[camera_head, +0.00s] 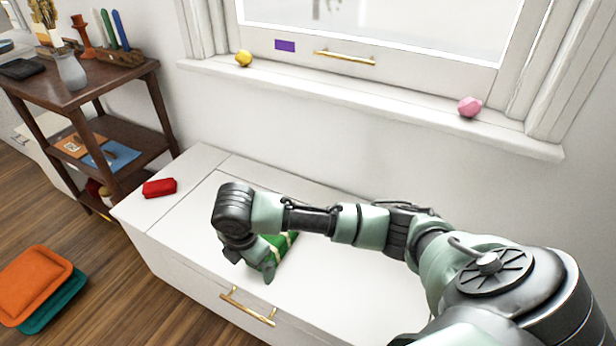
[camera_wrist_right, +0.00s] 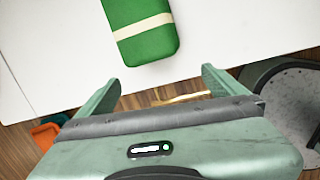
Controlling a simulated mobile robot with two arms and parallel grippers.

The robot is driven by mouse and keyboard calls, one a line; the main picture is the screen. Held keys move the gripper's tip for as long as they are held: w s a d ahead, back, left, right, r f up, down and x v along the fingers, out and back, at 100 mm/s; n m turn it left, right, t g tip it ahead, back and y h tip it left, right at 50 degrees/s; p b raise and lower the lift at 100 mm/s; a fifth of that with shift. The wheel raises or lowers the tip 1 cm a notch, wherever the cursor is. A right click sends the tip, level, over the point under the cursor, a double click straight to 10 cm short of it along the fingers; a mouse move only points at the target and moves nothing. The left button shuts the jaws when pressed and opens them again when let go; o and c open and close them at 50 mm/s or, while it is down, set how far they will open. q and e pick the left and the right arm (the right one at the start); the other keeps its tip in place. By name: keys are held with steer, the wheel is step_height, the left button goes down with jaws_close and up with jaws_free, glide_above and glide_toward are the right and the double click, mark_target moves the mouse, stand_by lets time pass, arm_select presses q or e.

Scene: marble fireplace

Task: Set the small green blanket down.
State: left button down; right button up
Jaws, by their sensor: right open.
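My left gripper is not in view.
A red item (camera_head: 160,188) lies at the chest's left end. A dark wooden shelf (camera_head: 100,85) stands at left. A yellow object (camera_head: 243,58) and a pink one (camera_head: 469,107) sit on the sill. Orange and teal cushions (camera_head: 35,285) lie on the floor.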

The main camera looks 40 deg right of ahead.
steer(key=s+a+f+m+t+y, duration=0.1)
steer(key=s+a+f+m+y, duration=0.2)
steer(key=s+a+m, duration=0.75)
steer(key=s+d+m+h, duration=0.2)
steer(key=s+d+m, duration=0.6)
steer(key=s+d, duration=0.3)
steer(key=shift+s+d+f+t, duration=0.15)
steer(key=shift+s+f+t, duration=0.05)
steer(key=shift+s+t, duration=0.25)
steer(key=shift+s, duration=0.1)
